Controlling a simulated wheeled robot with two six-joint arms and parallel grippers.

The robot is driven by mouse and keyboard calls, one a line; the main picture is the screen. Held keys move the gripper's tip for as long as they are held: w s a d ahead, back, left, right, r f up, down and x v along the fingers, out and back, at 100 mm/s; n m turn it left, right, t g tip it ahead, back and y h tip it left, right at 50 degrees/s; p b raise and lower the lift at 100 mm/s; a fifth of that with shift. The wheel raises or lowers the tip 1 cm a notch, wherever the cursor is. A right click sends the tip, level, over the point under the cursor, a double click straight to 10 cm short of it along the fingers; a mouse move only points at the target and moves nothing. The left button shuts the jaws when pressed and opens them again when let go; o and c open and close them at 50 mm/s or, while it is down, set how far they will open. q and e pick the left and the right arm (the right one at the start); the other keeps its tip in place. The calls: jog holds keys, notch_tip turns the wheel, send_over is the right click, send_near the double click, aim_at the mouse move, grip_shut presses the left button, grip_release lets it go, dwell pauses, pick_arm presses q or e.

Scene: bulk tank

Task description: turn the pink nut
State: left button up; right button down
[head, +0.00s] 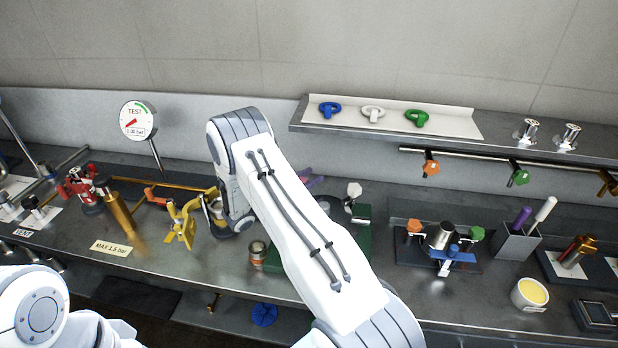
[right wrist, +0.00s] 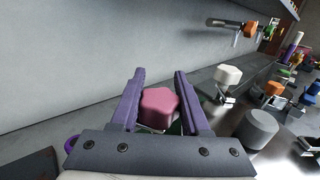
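The pink nut (right wrist: 159,105) shows in the right wrist view, between the two purple fingers of my right gripper (right wrist: 161,75). The nut fills nearly the whole gap, its sides close to both fingers. I cannot tell whether they press on it. In the head view my right arm hides the nut and most of the gripper; a bit of a purple finger (head: 312,181) shows beyond the arm. My left arm shows at the lower left of the head view, its gripper out of view.
A white knob (right wrist: 228,75) and a grey cylinder (right wrist: 257,129) stand right of my right gripper. A green block (head: 364,214) sits beside my forearm. Yellow fittings (head: 181,225) and a gauge (head: 138,121) are to the left. A shelf (head: 455,124) with coloured eye nuts is above.

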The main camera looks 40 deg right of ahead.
jog(key=m+g+b, duration=0.1)
jog(key=g, duration=0.1)
jog(key=m+g+y+b, duration=0.1)
jog(key=m+g+b, duration=0.1)
jog(key=g, duration=0.1)
jog(key=s+m+g+b, duration=0.1)
jog(key=g, duration=0.1)
jog(key=shift+a+m+b, duration=0.1)
jog(key=shift+m+b, duration=0.2)
jog(key=shift+m, duration=0.1)
jog(key=shift+r, duration=0.1)
jog(key=shift+c, duration=1.9)
grip_release()
jog(key=b+v, duration=0.2)
jog(key=v, duration=0.5)
jog(key=shift+w+a, duration=0.2)
jog(key=shift+a, duration=0.05)
